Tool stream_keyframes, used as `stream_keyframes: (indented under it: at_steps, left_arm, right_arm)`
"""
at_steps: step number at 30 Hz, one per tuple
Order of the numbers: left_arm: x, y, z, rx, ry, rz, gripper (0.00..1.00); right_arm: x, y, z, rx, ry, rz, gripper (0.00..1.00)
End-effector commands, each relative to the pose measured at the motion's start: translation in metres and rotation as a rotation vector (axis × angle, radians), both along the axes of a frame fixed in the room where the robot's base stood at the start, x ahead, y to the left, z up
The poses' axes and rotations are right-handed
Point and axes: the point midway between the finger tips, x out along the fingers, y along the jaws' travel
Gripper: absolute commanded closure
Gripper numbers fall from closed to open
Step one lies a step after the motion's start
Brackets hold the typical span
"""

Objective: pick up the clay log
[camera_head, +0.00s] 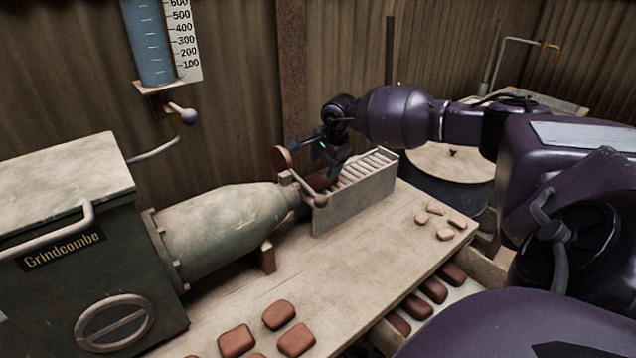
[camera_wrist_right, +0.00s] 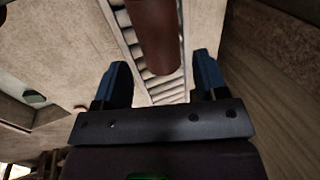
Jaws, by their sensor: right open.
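The clay log (camera_wrist_right: 155,35) is a smooth reddish-brown cylinder. In the right wrist view it comes in from the top, and its rounded end lies between the fingertips of my right gripper (camera_wrist_right: 160,65), with a visible gap on each side. In the head view the log (camera_head: 318,183) shows only as a small brown patch at the nozzle end of the green press (camera_head: 225,225); the gripper and a lever hide most of it. My right gripper (camera_head: 330,162) is open just above it, over the slatted rack (camera_head: 355,195). My left gripper is not in view.
Cut clay tiles (camera_head: 278,315) lie on the bench (camera_head: 375,250) at the front, with paler pieces (camera_head: 445,233) at the right. A lever with a round knob (camera_head: 320,200) stands by the nozzle. A post and corrugated wall (camera_head: 235,90) are behind. The bench middle is clear.

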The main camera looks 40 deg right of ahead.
Motion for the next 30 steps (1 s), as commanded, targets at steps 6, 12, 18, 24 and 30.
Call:
stream_keyframes:
  at_steps: [6,12,18,24,30]
  left_arm:
    - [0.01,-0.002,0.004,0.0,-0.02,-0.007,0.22]
    - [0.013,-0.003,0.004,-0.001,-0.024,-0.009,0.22]
    - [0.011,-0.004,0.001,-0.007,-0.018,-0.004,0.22]
    - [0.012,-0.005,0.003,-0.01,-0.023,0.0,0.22]
    - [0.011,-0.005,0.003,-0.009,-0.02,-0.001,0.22]
  right_arm:
    - [0.004,0.0,-0.013,0.0,0.0,-0.001,0.34]
    - [0.008,0.001,-0.039,0.003,0.002,-0.001,0.34]
    - [0.015,0.0,-0.057,0.001,0.0,0.0,0.34]
    - [0.015,-0.001,-0.056,0.0,-0.002,0.0,0.34]
    - [0.015,-0.001,-0.056,0.0,-0.002,0.0,0.63]
